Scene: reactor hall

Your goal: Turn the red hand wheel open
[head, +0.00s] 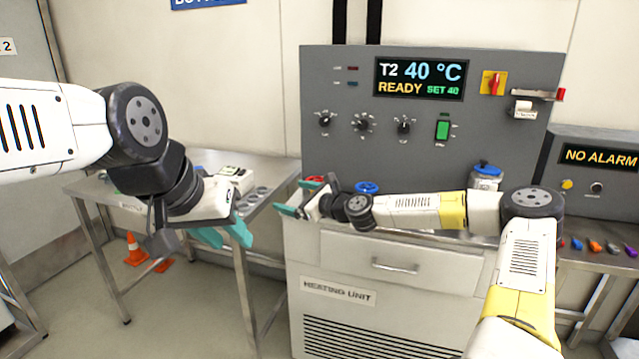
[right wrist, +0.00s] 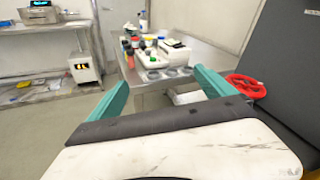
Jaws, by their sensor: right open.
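The red hand wheel (head: 315,180) shows small at the left end of the heating unit's top in the head view, partly hidden behind my right gripper. In the right wrist view the red hand wheel (right wrist: 246,87) lies to the right of the right-hand finger, outside the jaws and apart from them. My right gripper (head: 284,197) is open and empty, pointing left past the unit's left edge; its teal fingers also show in the right wrist view (right wrist: 160,82). My left gripper (head: 226,236) hangs at the left, its teal fingers apart and empty, well away from the wheel.
A blue hand wheel (head: 367,187) sits right of the red one, behind my right arm. The grey control panel (head: 340,155) rises behind. A jar with a blue lid (head: 486,176) stands further right. A steel table (head: 150,165) with several items stands left; orange cones (head: 134,250) are on the floor.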

